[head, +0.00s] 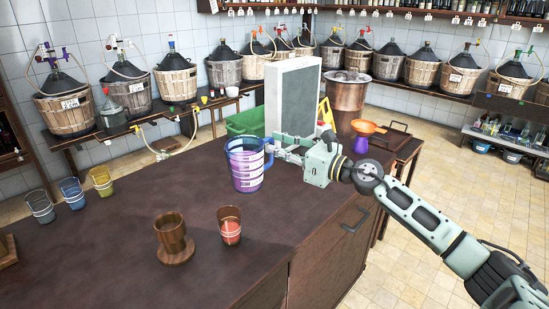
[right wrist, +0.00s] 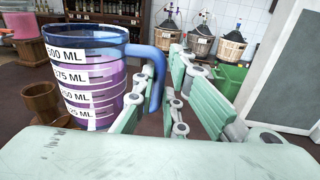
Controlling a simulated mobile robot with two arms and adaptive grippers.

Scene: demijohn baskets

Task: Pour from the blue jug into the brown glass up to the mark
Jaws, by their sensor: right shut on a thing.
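The blue jug (head: 246,170) stands upright on the dark counter, with a blue rim and handle, purple contents and white measuring bands. In the right wrist view the jug (right wrist: 92,75) fills the left side, with ML marks readable. My right gripper (head: 274,150) is shut on the jug's handle, on the jug's right side. The brown glass (head: 169,232) stands upright on a round wooden coaster (head: 175,257), left and in front of the jug. A second brownish tumbler (head: 230,232) with red-orange in its lower part stands right of it. My left gripper is not in view.
Three small tumblers, clear grey (head: 40,207), blue (head: 72,194) and yellow (head: 102,182), stand at the left. A grey-white panel (head: 293,100) and a green crate (head: 246,122) are behind the jug. The left-centre counter is clear.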

